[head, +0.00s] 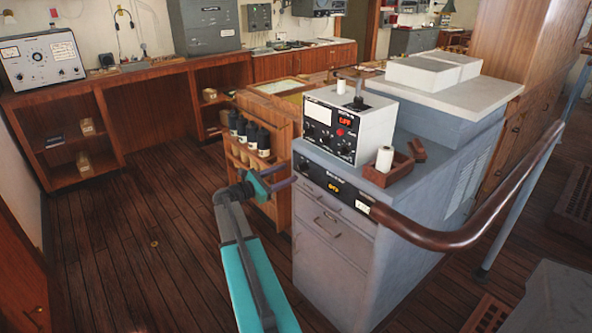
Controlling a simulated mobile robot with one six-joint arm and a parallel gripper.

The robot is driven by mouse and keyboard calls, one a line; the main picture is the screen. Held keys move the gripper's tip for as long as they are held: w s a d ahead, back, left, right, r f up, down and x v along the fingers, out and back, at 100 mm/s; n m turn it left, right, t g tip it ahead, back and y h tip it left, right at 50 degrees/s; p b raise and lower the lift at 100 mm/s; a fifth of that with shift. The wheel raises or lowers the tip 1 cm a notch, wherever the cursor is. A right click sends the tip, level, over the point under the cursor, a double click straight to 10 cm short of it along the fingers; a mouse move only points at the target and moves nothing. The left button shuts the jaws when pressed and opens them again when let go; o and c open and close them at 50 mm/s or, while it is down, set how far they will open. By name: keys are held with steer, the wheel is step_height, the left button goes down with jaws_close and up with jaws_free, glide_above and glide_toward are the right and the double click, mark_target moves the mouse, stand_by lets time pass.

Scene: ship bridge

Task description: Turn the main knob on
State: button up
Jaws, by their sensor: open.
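A white instrument box (347,125) stands on the grey cabinet (335,255). Its front has dark knobs (318,133), a meter and a red lit display (346,122) that seems to read OFF. The cabinet's dark upper panel (320,180) has a small orange lit display (334,187) and a white switch plate (362,206). I cannot tell which control is the main knob. My gripper (289,174) is open and empty, in front of the cabinet's left upper edge, left of and below the instrument box. Contact with the panel cannot be told.
A brown handrail (470,238) curves around the cabinet's right front. A wooden rack with dark bottles (250,135) stands behind my gripper. A white roll (384,160) and a small wooden tray (397,170) sit on the cabinet top. The floor at left is clear.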

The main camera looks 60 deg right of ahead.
mark_target(299, 169)
steer(key=shift+p+x, duration=0.5)
steer(key=shift+x, duration=2.4)
